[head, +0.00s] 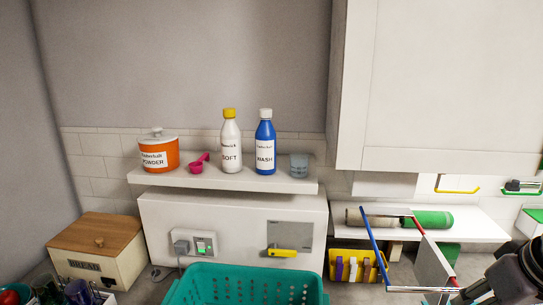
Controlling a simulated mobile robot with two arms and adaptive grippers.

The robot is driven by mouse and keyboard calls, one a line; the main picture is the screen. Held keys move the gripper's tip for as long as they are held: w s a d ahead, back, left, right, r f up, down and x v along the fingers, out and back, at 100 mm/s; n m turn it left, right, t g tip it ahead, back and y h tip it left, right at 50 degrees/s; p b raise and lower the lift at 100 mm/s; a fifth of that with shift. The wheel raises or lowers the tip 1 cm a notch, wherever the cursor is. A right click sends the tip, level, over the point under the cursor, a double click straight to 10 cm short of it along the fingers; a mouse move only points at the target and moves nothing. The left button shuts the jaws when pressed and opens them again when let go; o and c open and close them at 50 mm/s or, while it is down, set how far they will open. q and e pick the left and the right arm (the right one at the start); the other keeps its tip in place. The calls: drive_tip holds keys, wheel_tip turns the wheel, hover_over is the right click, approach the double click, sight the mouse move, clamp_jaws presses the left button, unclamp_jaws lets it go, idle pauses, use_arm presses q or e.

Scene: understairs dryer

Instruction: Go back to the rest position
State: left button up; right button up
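My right gripper (387,213) is at the lower right, on the dark arm that comes in from the right edge. It has one blue-edged finger and one red-edged finger. The fingers are spread well apart with nothing visibly held between them. They overlap the low shelf and the yellow basket in the picture; I cannot tell whether they touch anything. My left gripper and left arm are not in view.
A teal perforated basket (180,292) stands front centre. Behind it, the white shelf (225,183) holds an orange powder tub (158,157), a pink scoop (198,164), two bottles and a cup (299,166). A bread box (97,250) is left, a yellow basket (345,279) right.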

drive_tip(key=a+f+n+y, duration=0.1)
drive_tip(key=a+f+n, duration=0.1)
drive_tip(key=a+f, duration=0.7)
drive_tip(key=a+f+n+y, duration=0.2)
drive_tip(key=a+f, duration=0.2)
drive_tip(key=f, duration=0.8)
drive_tip(key=s+f+m+g+h, duration=0.1)
drive_tip(key=s+f+m+h, duration=0.1)
drive_tip(key=s+f, duration=0.95)
drive_tip(key=s+f+g+b, duration=0.1)
drive_tip(key=s+f+b, duration=0.1)
drive_tip(key=f, duration=1.3)
drive_tip(key=s+f+b, duration=0.2)
drive_tip(key=f+b, duration=0.1)
drive_tip(key=f, duration=1.1)
use_arm(q)
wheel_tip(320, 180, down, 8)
drive_tip(key=b, duration=0.3)
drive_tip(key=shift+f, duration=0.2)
use_arm(e)
drive_tip(key=s+d+f, duration=0.1)
drive_tip(key=s+f, duration=0.7)
drive_tip(key=f, duration=0.2)
drive_tip(key=s+d+f+g, duration=0.1)
drive_tip(key=s+d+f, duration=0.1)
drive_tip(key=s+f, duration=0.6)
wheel_tip(320, 180, down, 3)
drive_tip(key=shift+s+d+g+h, duration=0.25)
drive_tip(key=shift+s+g+h, duration=0.05)
